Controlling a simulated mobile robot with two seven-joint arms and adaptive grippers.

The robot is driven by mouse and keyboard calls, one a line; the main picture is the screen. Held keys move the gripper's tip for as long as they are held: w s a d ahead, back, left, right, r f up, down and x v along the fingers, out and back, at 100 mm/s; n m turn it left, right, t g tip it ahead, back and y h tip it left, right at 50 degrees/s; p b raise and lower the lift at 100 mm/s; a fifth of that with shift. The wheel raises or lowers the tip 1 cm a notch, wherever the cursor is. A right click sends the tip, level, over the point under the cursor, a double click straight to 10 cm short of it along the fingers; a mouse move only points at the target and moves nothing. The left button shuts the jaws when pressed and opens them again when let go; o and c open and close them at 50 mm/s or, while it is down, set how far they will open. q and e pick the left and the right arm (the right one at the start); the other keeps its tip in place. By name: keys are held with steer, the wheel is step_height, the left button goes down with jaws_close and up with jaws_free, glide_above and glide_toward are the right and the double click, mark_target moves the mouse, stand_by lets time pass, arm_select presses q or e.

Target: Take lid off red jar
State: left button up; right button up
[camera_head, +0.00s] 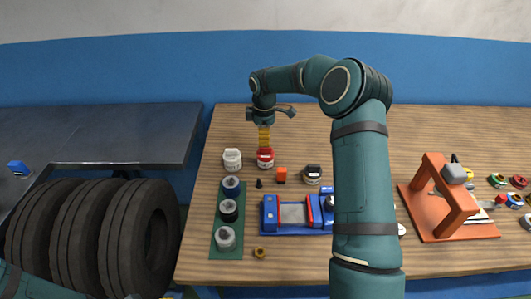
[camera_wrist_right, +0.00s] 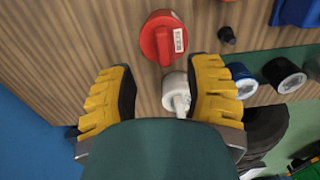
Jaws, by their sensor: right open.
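The red jar (camera_head: 265,158) stands upright near the back left of the wooden table. In the right wrist view its round red lid (camera_wrist_right: 162,38) with a white label shows from above. My right gripper (camera_head: 264,145) points down above the jar in the head view; whether it touches the lid cannot be told there. In the wrist view its yellow fingers (camera_wrist_right: 163,75) are spread, with nothing gripped, and the red lid lies just beyond their tips. A white jar (camera_head: 232,159) stands left of the red one; a white knobbed top (camera_wrist_right: 176,92) shows between the fingers. My left gripper is out of view.
A green strip (camera_head: 216,247) with several dark jars lies in front. An orange frame (camera_head: 435,197) stands right. Tyres (camera_head: 92,235) stand left of the table.

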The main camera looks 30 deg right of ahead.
mark_target(265, 150)
steer(key=f, duration=0.3)
steer(key=f+b, duration=0.1)
steer(key=shift+s+f, duration=0.2)
steer(key=shift+s, duration=0.15)
steer(key=shift+f, duration=0.35)
jaws_close()
